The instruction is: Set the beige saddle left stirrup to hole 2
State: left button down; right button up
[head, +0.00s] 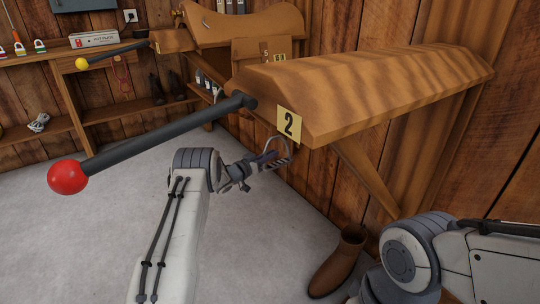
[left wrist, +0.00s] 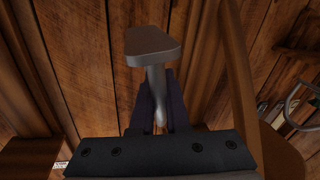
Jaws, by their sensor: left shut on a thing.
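My left gripper (head: 268,161) is shut on a grey metal stirrup in front of the rack marked 2. In the left wrist view the stirrup (left wrist: 153,47) shows a flat plate on top and a bar running down between my fingers (left wrist: 158,115). No strap or holes can be made out on it.
The wooden rack (head: 385,90) with the yellow 2 tag (head: 289,123) bears no saddle. A dark pole with a red ball (head: 67,177) juts from it to the left. A brown boot (head: 340,260) stands below. Another metal loop (left wrist: 299,105) is at right in the wrist view.

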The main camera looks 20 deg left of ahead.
aim_at(275, 133)
dwell(0.4)
pick_arm(q)
jog(key=r+p, duration=0.2)
jog(key=r, duration=0.1)
jog(key=shift+w+a+p, duration=0.2)
jog(key=shift+a+p, duration=0.1)
jog(key=shift+a, duration=0.1)
jog(key=c, duration=0.9)
grip_release()
jog(key=shift+d, duration=0.1)
